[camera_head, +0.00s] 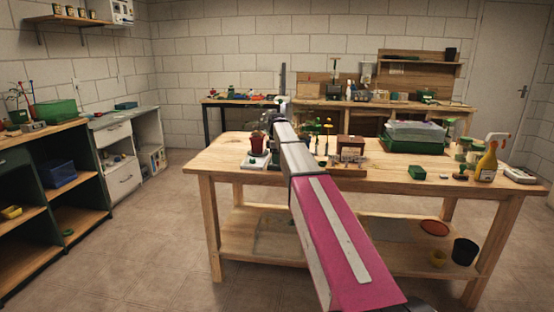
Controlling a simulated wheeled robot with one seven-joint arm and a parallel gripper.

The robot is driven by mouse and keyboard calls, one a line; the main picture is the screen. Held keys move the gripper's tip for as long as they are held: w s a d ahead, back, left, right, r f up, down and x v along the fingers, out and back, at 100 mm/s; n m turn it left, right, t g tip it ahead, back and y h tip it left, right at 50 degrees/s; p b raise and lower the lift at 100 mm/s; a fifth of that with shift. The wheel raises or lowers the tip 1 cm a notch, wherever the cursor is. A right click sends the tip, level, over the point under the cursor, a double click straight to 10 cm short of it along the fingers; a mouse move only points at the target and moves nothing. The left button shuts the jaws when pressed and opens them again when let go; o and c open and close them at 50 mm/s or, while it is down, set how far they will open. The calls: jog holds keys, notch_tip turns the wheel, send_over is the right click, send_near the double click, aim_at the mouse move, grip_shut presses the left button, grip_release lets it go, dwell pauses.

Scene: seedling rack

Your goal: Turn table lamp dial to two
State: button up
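I cannot make out a table lamp or its dial for certain. A thin upright stand with a small head (335,72) on the back bench might be a lamp, but it is too small to tell. My arm stretches from the lower right up over the left part of the front wooden table (230,157). My gripper cannot be made out; the far end of the arm hides whatever is directly behind it.
On the table, a red pot (257,145) stands left of my arm. A wooden box (350,147), green tray with clear lid (413,136) and yellow spray bottle (487,166) stand to the right. Open floor (140,230) lies between table and left shelves (40,215).

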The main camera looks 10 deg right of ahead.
jog(key=shift+m, duration=0.3)
jog(key=shift+c, duration=0.4)
jog(key=m, duration=1.1)
dwell(0.5)
jog(key=o, duration=0.9)
jog(key=shift+r, duration=0.1)
notch_tip(320, 180, up, 11)
jog(key=shift+f, duration=0.2)
